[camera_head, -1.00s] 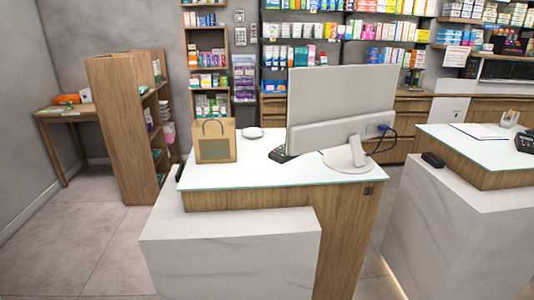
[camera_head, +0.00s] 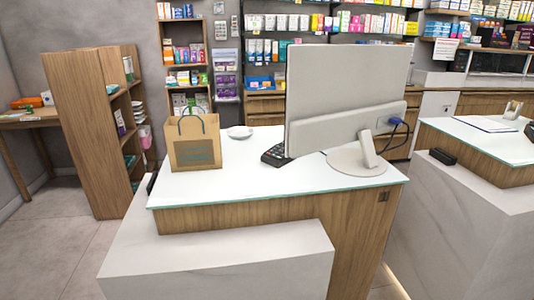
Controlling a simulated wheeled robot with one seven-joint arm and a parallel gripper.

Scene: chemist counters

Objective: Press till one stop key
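A checkout counter with a white top (camera_head: 240,183) and wooden sides stands in front of me. A dark device with keys (camera_head: 274,155), which looks like a till keypad, lies on it, partly hidden behind the left edge of a grey monitor (camera_head: 345,80). The monitor's back faces me, on a round base (camera_head: 357,164). No stop key can be made out at this size. My gripper is not in view.
A brown paper bag (camera_head: 193,150) and a small white dish (camera_head: 240,132) stand left of the keypad. A lower marble ledge (camera_head: 220,262) fronts the counter. A second marble counter (camera_head: 455,220) is at the right, with a narrow gap between. Open floor (camera_head: 45,245) lies left.

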